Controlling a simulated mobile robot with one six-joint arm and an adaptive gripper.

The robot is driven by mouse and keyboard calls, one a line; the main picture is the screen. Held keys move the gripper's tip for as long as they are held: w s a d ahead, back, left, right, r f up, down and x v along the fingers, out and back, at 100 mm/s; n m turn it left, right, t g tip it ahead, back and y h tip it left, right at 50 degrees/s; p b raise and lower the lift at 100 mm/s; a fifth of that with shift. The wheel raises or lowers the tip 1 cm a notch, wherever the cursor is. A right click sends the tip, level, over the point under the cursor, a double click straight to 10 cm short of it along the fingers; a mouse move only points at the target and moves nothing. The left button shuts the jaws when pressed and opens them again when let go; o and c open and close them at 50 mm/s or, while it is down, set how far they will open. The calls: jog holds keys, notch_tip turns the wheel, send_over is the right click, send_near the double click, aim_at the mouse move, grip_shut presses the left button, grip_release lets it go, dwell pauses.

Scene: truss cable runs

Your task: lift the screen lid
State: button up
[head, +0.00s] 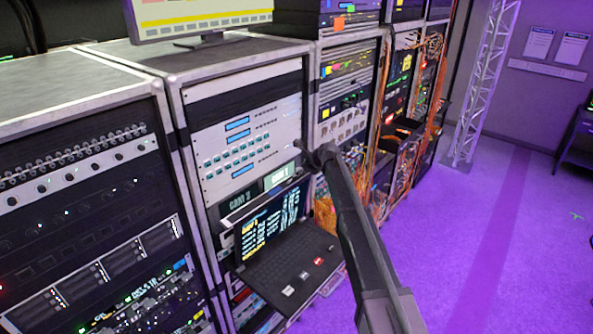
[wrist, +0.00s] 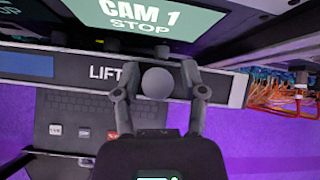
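The screen lid (head: 268,224) shows lit text and stands tilted behind the keyboard (head: 295,270) of a pull-out console in the rack. In the wrist view, a bar (wrist: 70,68) marked "LIFT" carries a grey round knob (wrist: 157,82), with the keyboard (wrist: 80,108) below it in the picture. My gripper (wrist: 158,72) has its fingers on either side of the knob, with a visible gap on each side. It looks open and holds nothing. In the head view the fingers are hard to make out at the end of my arm.
A "CAM 1" display (wrist: 150,18) lies just above the bar in the wrist view. Equipment racks (head: 70,200) stand on both sides, with orange cables (head: 325,210) to the right of the console. Purple floor (head: 480,240) is clear at right, beside a truss (head: 485,80).

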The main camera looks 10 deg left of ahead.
jog(key=shift+w+f, duration=0.1)
jog(key=shift+w, duration=0.05)
jog(key=shift+s+r, duration=0.2)
jog(key=shift+c, duration=0.9)
jog(key=shift+f, duration=0.1)
jog(key=c, duration=0.7)
jog(key=shift+s+d, duration=0.1)
jog(key=shift+d, duration=0.15)
grip_shut()
jog(key=s+d+f+n+g+h+b, duration=0.1)
jog(key=s+d+f+n+h+b, duration=0.2)
jog(key=s+d+f+n+b, duration=0.8)
jog(key=s+d+f+n+g+h+b, duration=0.25)
jog(key=s+d+f, duration=0.45)
jog(key=s+d, duration=0.95)
jog(key=s+d+f+n+g+h+b, duration=0.1)
jog(key=s+d+f+n+h+b, duration=0.2)
jog(key=s+d+f+n+b, duration=1)
jog(key=w+a+r+m+t+y+p, duration=0.5)
jog(key=w+a+r+m+p, duration=0.3)
jog(key=w+a+r+m, duration=0.5)
jog(key=w+a+r+m+t+y+p, duration=0.4)
jog(key=w+a+r+m+t+p, duration=0.4)
jog(key=w+a+r+m, duration=0.5)
jog(key=a+r+m+p, duration=0.1)
jog(key=a+r+m, duration=0.3)
jog(key=m, duration=0.4)
jog(key=shift+w+a+r+y+p, duration=0.25)
jog(key=shift+r+y+p, duration=0.1)
jog(key=shift+r, duration=0.5)
